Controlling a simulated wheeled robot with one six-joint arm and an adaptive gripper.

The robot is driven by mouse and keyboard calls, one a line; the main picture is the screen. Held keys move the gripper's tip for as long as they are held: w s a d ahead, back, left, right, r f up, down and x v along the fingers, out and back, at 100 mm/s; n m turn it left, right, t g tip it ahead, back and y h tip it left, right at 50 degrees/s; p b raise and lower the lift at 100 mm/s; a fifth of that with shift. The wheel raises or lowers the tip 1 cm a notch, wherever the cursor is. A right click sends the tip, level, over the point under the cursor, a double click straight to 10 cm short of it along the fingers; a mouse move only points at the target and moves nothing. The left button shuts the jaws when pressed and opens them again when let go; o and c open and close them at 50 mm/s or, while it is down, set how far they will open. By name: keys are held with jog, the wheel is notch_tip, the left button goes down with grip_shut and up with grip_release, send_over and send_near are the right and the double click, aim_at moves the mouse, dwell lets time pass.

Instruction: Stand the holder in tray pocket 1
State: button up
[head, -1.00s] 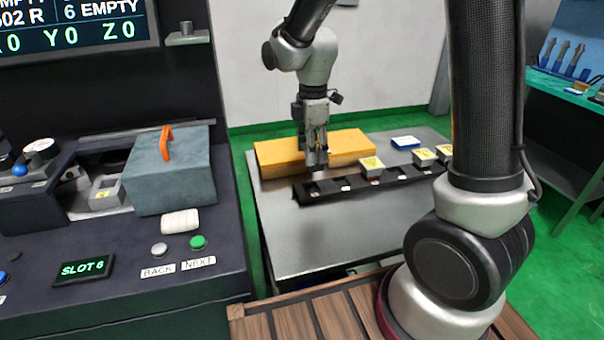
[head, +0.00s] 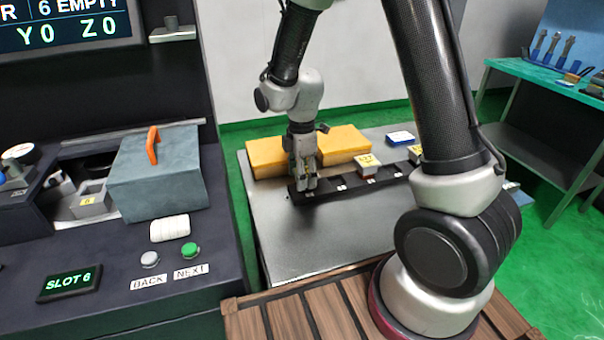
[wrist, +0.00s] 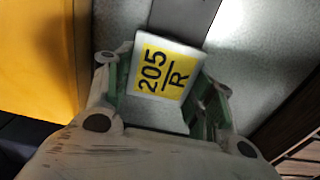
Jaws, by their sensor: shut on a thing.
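My gripper (head: 304,188) is at the left end of the black tray (head: 398,177) in the head view. It is shut on the holder, which shows in the wrist view as a pale block with a yellow label reading 205 R (wrist: 163,74) between the green-sided fingers. In the head view the holder is mostly hidden by the fingers. The leftmost pocket is covered by my gripper, so I cannot tell whether the holder touches the tray.
Another yellow-labelled holder (head: 368,163) stands in the tray to the right, with one more beyond. A yellow block (head: 268,157) lies close behind my gripper. A blue-and-white item (head: 400,137) lies at the back. The table front (head: 300,245) is clear.

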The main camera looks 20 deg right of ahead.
jog(key=shift+f, duration=0.1)
jog(key=o, duration=1.3)
jog(key=shift+c, duration=0.2)
jog(key=s+d+r+m+t, duration=0.1)
jog(key=s+d+r+m, duration=0.1)
jog(key=r, duration=0.7)
jog(key=s+d+r+m, duration=0.1)
jog(key=d+r, duration=0.1)
jog(key=r, duration=0.6)
jog(key=s+d+r+m+t, duration=0.1)
jog(key=s+d+r+m, duration=0.3)
jog(key=s+m, duration=0.3)
jog(key=s+d+r+m+t, duration=0.2)
jog(key=s+d+r+m, duration=0.2)
jog(key=s+d+m, duration=0.3)
jog(key=s+m, duration=0.1)
jog(key=s, duration=0.3)
